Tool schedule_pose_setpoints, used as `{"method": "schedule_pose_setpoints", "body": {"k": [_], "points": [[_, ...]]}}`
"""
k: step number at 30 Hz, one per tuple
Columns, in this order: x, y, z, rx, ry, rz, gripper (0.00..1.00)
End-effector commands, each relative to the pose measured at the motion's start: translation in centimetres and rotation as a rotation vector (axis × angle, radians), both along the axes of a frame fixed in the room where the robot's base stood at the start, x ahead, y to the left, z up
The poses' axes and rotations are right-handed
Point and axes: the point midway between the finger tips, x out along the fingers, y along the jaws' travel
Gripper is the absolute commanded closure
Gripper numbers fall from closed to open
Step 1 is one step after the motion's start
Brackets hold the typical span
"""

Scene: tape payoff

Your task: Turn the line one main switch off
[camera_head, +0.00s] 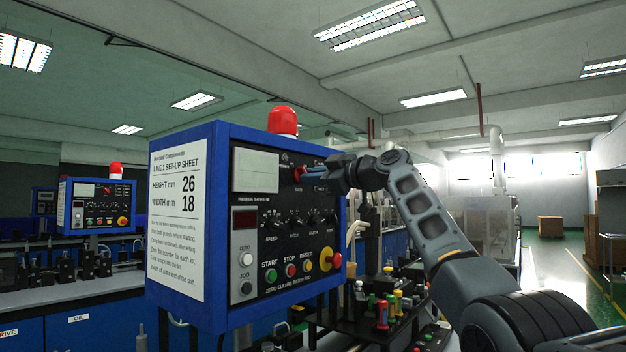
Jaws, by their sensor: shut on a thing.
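The line one control box (187,135) is blue with a dark front panel and stands left of centre. Near the top of its panel is a red switch handle (299,174), which I take for the main switch. My gripper (308,173) reaches in from the right and is shut on this handle. The fingers and wrist hide part of the handle and the panel's upper right, so its exact angle cannot be told. A second red knob on a yellow plate (327,259) sits at the panel's lower right, apart from the gripper.
A set-up sheet (177,220) covers the box's left side, and a red beacon (283,121) stands on top. Black knobs and START, STOP and RESET buttons (290,270) lie below the gripper. A similar blue box (66,206) stands at far left. Floor at right (560,270) looks open.

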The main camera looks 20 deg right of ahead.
Motion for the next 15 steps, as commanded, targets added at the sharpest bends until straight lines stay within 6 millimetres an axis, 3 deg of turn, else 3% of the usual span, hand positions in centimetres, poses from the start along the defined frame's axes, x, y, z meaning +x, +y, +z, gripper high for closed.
{"method": "schedule_pose_setpoints", "body": {"k": [15], "points": [[0.01, -0.04, 0.02, -0.085, -0.061, 0.001, 1.0]]}}
